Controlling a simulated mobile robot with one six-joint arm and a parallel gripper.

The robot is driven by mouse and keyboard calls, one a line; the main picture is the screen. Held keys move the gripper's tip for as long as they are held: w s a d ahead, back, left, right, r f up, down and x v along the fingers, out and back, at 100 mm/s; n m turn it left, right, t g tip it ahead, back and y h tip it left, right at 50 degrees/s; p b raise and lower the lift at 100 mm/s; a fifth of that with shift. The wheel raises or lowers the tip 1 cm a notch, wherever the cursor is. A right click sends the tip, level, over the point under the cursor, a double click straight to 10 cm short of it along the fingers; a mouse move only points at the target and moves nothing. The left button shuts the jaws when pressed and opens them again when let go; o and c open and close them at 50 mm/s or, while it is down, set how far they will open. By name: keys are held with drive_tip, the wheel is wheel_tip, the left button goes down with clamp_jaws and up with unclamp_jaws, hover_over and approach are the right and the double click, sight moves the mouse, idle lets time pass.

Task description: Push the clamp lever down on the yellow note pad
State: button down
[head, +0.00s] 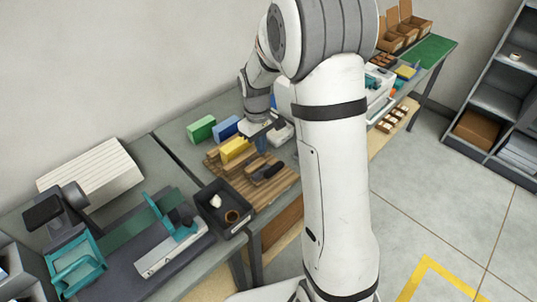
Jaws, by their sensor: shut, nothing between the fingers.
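A yellow note pad (234,149) sits on a slatted wooden board (268,195) on the bench. My gripper (262,145) hangs over the board, just right of the yellow pad, pointing down. It looks shut with nothing in it. A dark elongated piece (268,172) lies on the board in front of the gripper; I cannot tell whether it is the clamp lever. The clamp lever itself cannot be made out clearly at this size, and whether the fingertips touch anything cannot be told. My arm hides the bench to the right.
A green block (201,129) and a blue block (224,127) stand behind the yellow pad. A black tray (209,191) with a white item and a brown ring is at front left. A teal-and-white device (172,247) stands further left.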

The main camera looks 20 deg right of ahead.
sight(268, 171)
drive_tip(key=shift+s+d+f+p, duration=0.3)
drive_tip(key=shift+s+d+f, duration=0.1)
drive_tip(key=shift+s+f, duration=0.35)
drive_tip(key=shift+s+d+f+p, duration=0.25)
drive_tip(key=shift+s+d+f, duration=0.15)
drive_tip(key=shift+s+f, duration=0.3)
drive_tip(key=shift+w+f, duration=0.1)
drive_tip(key=shift+a+f+b, duration=0.1)
drive_tip(key=shift+a+b, duration=0.1)
drive_tip(key=shift+b, duration=0.15)
